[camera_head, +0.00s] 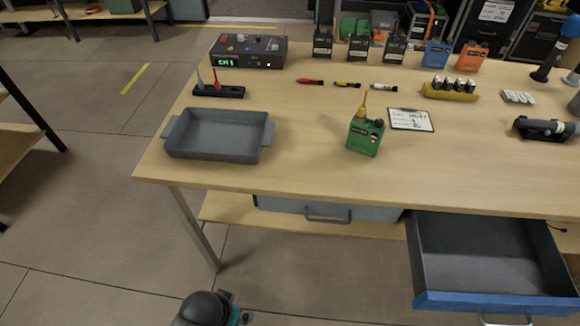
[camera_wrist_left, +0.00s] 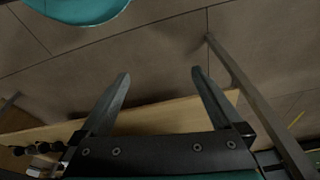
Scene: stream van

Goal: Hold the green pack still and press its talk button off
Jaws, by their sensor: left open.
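The green pack (camera_head: 365,136) stands on the wooden table, right of the grey tray, with a yellow antenna-like piece rising from its top. A dark knob shows at its upper right. Which part is the talk button, and its state, is too small to tell. In the left wrist view my left gripper (camera_wrist_left: 160,78) is open and empty, with floor and a table edge beyond its fingers. It is away from the pack, which that view does not show. My right gripper is in neither view.
The grey tray (camera_head: 215,134) stands left of the pack. Black, blue (camera_head: 436,54) and orange (camera_head: 469,57) packs line the back. An open drawer (camera_head: 490,258) juts out below the table's right front. The tabletop before the pack is clear.

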